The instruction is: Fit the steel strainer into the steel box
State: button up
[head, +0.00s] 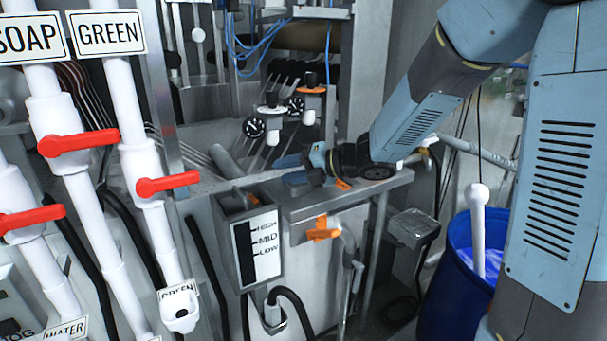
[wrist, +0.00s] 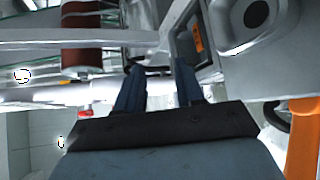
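An open-topped steel box (head: 228,207) stands below and left of my gripper in the head view, with a HIGH/MID/LOW gauge on its front. An orange tag shows at its mouth. What looks like the same box (wrist: 181,47) shows beyond the right finger in the wrist view, with the orange mark inside its dark opening. I cannot clearly make out the steel strainer; whether it is in the box cannot be told. My gripper (wrist: 159,67) is open, its two dark blue fingers apart with nothing held between them. In the head view my gripper (head: 282,170) is above the steel counter.
The steel counter (head: 375,193) has an orange valve (head: 323,231) on its front. White pipes with red valve handles (head: 168,184) stand at the left. A grey metal box (head: 412,228) and a blue barrel (head: 461,235) stand at the right.

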jog(key=d+r+m+t+h, duration=0.4)
jog(key=d+m+h, duration=0.2)
jog(key=d+m, duration=0.45)
jog(key=d+r+m+t+h, duration=0.4)
jog(key=d+r+m+h, duration=0.15)
jog(key=d+m, duration=0.45)
jog(key=s+d+m+g+h, duration=0.2)
jog(key=s+d+m+h, duration=0.1)
jog(key=s+d+m, duration=0.45)
jog(key=s+f+m+g, duration=0.2)
jog(key=s+m, duration=0.2)
jog(key=s, duration=0.3)
jog(key=s+f+m+g, duration=0.1)
jog(key=s+m, duration=0.3)
jog(key=s, duration=0.4)
jog(key=shift+s+d+f+g+y, duration=0.15)
jog(key=shift+s+f+g+y, duration=0.2)
jog(key=shift+g, duration=0.55)
jog(key=shift+w, duration=0.1)
